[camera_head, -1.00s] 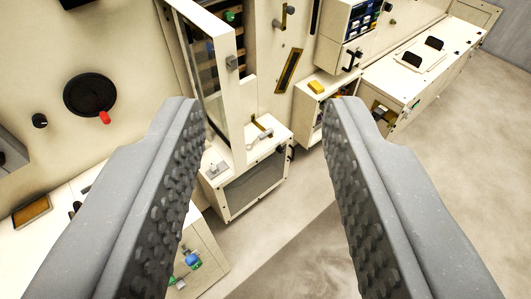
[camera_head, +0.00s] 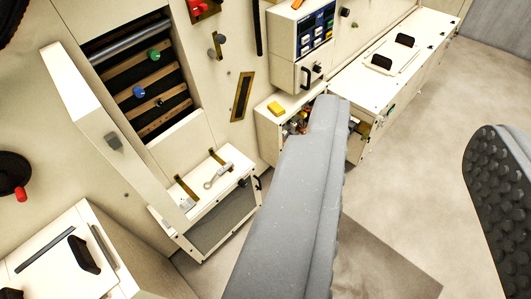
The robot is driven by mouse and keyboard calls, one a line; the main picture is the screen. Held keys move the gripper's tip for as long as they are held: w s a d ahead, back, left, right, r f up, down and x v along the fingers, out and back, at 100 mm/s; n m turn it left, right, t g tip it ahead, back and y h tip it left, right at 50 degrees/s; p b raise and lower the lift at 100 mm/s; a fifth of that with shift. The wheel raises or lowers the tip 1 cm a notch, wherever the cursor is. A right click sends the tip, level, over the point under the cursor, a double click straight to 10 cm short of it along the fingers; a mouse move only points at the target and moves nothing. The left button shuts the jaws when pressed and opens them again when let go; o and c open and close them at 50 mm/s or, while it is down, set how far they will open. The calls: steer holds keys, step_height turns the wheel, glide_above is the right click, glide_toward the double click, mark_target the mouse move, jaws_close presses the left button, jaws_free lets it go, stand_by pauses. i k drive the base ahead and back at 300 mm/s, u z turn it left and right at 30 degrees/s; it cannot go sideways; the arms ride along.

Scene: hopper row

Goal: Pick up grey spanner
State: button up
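The grey spanner (camera_head: 218,174) lies on the pale top of a low box (camera_head: 190,214) below an open cabinet hatch. It rests between two brass-coloured strips on that top. My gripper (camera_head: 412,128) is open, with nothing between its two grey, studded fingers. The fingers are in the right half of the view. The spanner is to the left of the left finger, outside the gap between them, and is not hidden by it.
An open hatch door (camera_head: 100,120) stands out left of the spanner. A black dial with a red knob (camera_head: 14,175) is at the far left. A yellow block (camera_head: 277,108) sits on a cabinet behind the left finger. Bare floor (camera_head: 420,170) shows at right.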

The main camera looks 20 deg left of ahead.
mark_target(230, 164)
steer(key=z, duration=0.2)
steer(key=i, duration=1.3)
steer(key=u, duration=0.8)
steer(key=i, duration=0.5)
steer(key=u, duration=0.35)
